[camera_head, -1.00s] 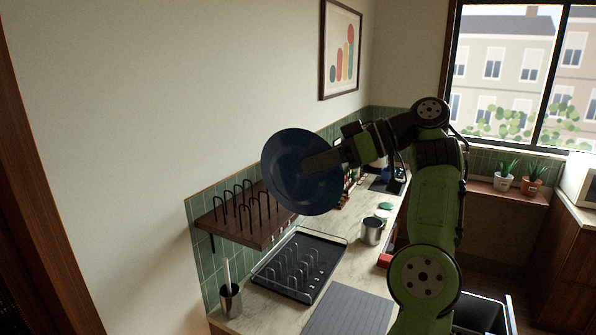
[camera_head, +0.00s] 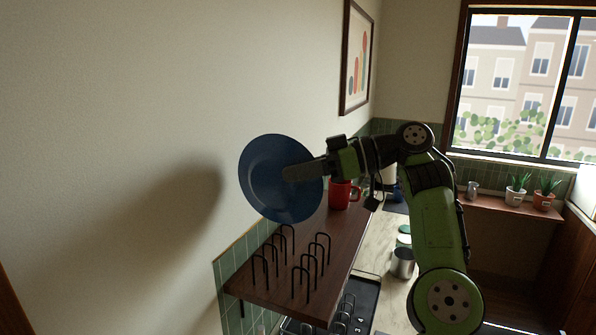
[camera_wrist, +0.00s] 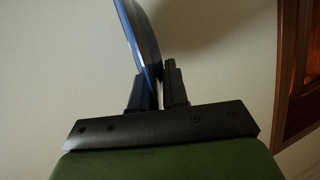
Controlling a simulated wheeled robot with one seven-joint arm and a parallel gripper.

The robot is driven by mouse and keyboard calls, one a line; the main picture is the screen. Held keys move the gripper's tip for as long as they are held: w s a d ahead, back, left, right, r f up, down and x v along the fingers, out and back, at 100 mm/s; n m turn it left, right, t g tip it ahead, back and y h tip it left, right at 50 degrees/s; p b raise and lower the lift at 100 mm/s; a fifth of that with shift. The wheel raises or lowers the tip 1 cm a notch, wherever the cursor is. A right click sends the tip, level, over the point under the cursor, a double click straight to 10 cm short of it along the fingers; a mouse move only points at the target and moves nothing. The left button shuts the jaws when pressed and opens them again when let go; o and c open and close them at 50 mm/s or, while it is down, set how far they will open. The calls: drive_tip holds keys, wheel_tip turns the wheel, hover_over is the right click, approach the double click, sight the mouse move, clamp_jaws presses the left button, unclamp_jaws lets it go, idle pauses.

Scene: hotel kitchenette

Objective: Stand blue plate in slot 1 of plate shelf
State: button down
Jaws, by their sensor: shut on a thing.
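The blue plate (camera_head: 262,175) is held up on edge, its face toward the head camera, above the plate shelf. My gripper (camera_head: 305,170) is shut on the plate's right part; in the wrist view the plate (camera_wrist: 139,40) shows edge-on between the two fingers (camera_wrist: 158,85). The plate shelf (camera_head: 335,236) is a dark wooden wall shelf with several black wire loops (camera_head: 311,262) forming slots near its front end. The plate is clear of the loops, above and behind them in the picture. Which slot is number 1 cannot be told.
A red mug (camera_head: 341,193) stands on the shelf beyond the loops, close to the plate and gripper in the picture. Below are a dark dish rack (camera_head: 362,300) and a metal cup (camera_head: 402,263) on the counter. The wall is close at left.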

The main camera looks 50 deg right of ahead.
sight(306, 197)
drive_tip(key=s, duration=0.1)
drive_tip(key=s+f, duration=0.1)
drive_tip(key=s, duration=0.1)
drive_tip(key=shift+f, duration=0.1)
drive_tip(key=f+b, duration=0.1)
drive_tip(key=w+f, duration=0.1)
drive_tip(key=f, duration=0.1)
drive_tip(key=shift+w+f+b, duration=0.2)
drive_tip(key=shift+f+b, duration=0.1)
drive_tip(key=shift+b, duration=0.1)
wheel_tip(306, 197, down, 10)
drive_tip(key=b, duration=0.8)
drive_tip(key=shift+s+r+b, duration=0.2)
drive_tip(key=shift+b, duration=0.2)
drive_tip(key=shift+f+b, duration=0.4)
drive_tip(key=c, duration=1.1)
unclamp_jaws()
drive_tip(key=shift+o, duration=0.2)
drive_tip(key=p+v, duration=0.7)
drive_tip(key=v, duration=0.8)
drive_tip(key=shift+s, duration=0.4)
